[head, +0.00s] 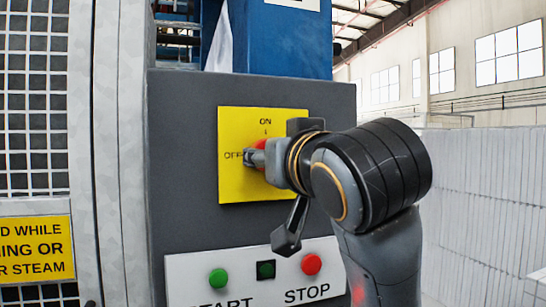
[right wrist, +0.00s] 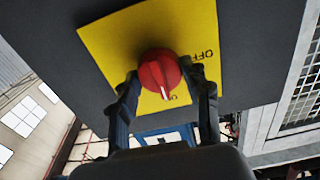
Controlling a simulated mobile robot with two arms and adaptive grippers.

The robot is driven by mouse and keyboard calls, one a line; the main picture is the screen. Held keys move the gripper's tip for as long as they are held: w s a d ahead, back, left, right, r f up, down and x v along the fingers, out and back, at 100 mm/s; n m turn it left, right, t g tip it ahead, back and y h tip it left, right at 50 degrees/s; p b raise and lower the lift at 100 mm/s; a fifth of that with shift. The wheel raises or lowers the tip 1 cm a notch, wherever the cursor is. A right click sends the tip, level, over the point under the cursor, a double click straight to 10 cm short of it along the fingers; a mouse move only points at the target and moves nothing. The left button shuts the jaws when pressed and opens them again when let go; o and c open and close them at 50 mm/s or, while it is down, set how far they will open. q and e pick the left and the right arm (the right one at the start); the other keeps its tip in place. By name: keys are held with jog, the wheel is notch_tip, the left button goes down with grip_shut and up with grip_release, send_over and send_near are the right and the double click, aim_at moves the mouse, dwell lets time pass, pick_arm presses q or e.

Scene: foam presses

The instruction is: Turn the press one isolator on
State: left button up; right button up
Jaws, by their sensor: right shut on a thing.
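The isolator is a red rotary knob (right wrist: 159,70) on a yellow plate (head: 236,120) marked ON at the top and OFF at the left. The plate is on the front of a dark grey control box (head: 180,180). My right gripper (right wrist: 160,76) is shut on the knob, with one finger on each side of it. In the right wrist view the knob's white pointer line points towards the ON mark. In the head view the gripper hides most of the knob, and a little red shows behind it. My left gripper is not in view.
Below the plate, a white panel (head: 225,262) carries a green START button (head: 218,278), a dark green square (head: 266,269) and a red STOP button (head: 311,264). A mesh guard (head: 35,120) with a yellow warning sign (head: 35,250) stands left. White stacked blocks (head: 480,190) stand right.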

jog(key=o, duration=1.2)
jog(key=shift+c, duration=0.2)
jog(key=v, duration=1.2)
